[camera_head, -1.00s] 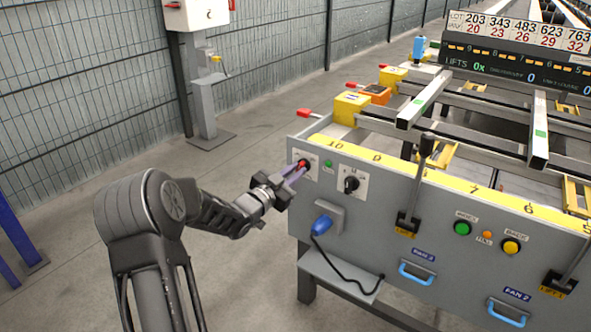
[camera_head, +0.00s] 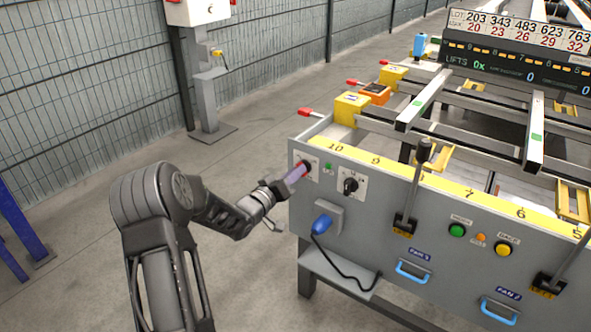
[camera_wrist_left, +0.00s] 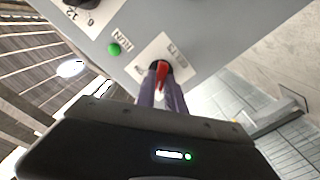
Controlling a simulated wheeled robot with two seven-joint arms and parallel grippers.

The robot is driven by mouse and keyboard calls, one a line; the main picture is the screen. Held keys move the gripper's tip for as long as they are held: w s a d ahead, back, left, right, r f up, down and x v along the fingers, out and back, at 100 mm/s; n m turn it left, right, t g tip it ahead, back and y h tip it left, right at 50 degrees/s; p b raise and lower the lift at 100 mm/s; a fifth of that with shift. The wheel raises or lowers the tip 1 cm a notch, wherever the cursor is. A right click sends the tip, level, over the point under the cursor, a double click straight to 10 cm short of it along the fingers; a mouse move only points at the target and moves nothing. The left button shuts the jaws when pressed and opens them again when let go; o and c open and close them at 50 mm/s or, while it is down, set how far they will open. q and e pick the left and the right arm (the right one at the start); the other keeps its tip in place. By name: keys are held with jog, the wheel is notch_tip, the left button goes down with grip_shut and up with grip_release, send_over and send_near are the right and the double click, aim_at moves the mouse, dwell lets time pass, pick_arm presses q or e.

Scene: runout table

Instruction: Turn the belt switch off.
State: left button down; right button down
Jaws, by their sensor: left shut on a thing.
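The belt switch (camera_head: 305,166) is a red handle on a dark round base with a white plate, at the left end of the grey panel (camera_head: 375,200). My left gripper (camera_head: 298,173) is at the switch, its fingers shut on the red handle. In the left wrist view the red handle (camera_wrist_left: 162,70) stands between the purple-grey fingertips (camera_wrist_left: 161,85), in front of the white label plate (camera_wrist_left: 150,58). The label's text is hard to read. My right gripper is in neither view.
A green run lamp (camera_head: 327,166) and a black selector knob (camera_head: 350,185) sit right of the switch.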

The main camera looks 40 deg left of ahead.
pick_arm(q)
jog(key=shift+n+p, duration=0.35)
jog(key=shift+n, duration=0.75)
jog(key=c, duration=1.4)
grip_release()
jog(key=shift+c, duration=0.2)
jog(key=shift+s, duration=0.1)
jog(key=s, duration=0.7)
jog(key=shift+s+p, duration=0.35)
